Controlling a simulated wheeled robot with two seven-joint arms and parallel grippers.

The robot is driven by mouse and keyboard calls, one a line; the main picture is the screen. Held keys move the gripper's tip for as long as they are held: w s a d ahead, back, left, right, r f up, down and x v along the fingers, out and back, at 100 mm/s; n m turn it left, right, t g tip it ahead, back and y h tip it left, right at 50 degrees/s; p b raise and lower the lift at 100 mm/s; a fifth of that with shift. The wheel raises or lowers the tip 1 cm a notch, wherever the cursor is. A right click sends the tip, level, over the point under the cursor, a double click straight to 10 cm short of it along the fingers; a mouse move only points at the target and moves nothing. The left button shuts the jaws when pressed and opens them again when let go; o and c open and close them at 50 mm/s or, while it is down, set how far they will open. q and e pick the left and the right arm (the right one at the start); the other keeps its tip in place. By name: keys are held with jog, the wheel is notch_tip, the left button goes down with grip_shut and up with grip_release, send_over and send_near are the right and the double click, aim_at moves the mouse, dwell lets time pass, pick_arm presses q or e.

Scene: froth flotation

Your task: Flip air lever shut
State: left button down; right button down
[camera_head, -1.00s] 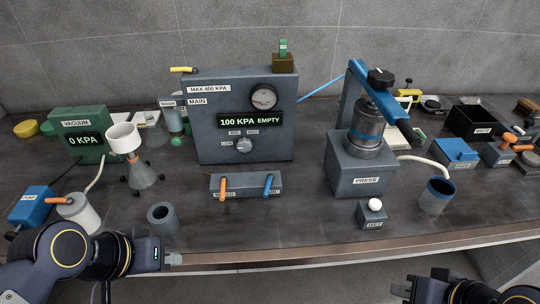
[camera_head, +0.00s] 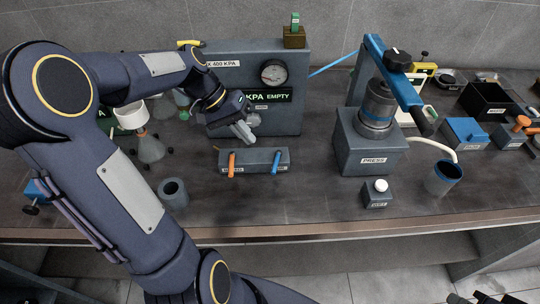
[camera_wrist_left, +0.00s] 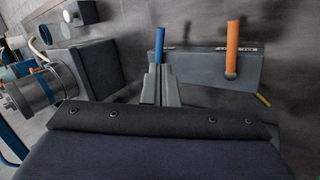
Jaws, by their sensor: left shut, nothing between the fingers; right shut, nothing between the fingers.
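The grey lever block (camera_head: 255,170) stands on the bench in front of the main pressure box. It carries an upright orange lever (camera_head: 231,165) on the left and an upright blue lever (camera_head: 276,162) on the right. Its labels are too small to read. My left gripper (camera_head: 247,133) is shut and empty, above and behind the block, in front of the box. In the left wrist view its fingers (camera_wrist_left: 161,86) point towards the blue lever (camera_wrist_left: 159,45); contact cannot be told. The orange lever (camera_wrist_left: 232,50) stands to the right there. My right gripper (camera_head: 456,298) barely shows at the bottom edge.
The main box (camera_head: 290,115) has a gauge (camera_head: 273,72) and a display reading EMPTY, partly covered by my left arm. The press (camera_head: 370,150) stands right of the block. A grey cup (camera_head: 173,194) is at its left. Bare bench lies in front.

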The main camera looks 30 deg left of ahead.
aim_at(274, 166)
pick_arm(q)
jog(key=p+x, duration=0.1)
jog(key=x, duration=0.8)
jog(key=shift+f, duration=0.2)
jog(key=shift+d, duration=0.1)
jog(key=shift+d+f+n+t+b, duration=0.3)
jog(key=shift+n+b, duration=0.2)
jog(key=shift+b, duration=0.1)
jog(key=shift+d+r+n+t+y+b, duration=0.15)
jog(key=shift+d+n+t+y+b, duration=0.2)
jog(key=shift+d+n+b, duration=0.3)
jog(key=shift+w+a+r, duration=0.1)
jog(key=shift+a+r, duration=0.05)
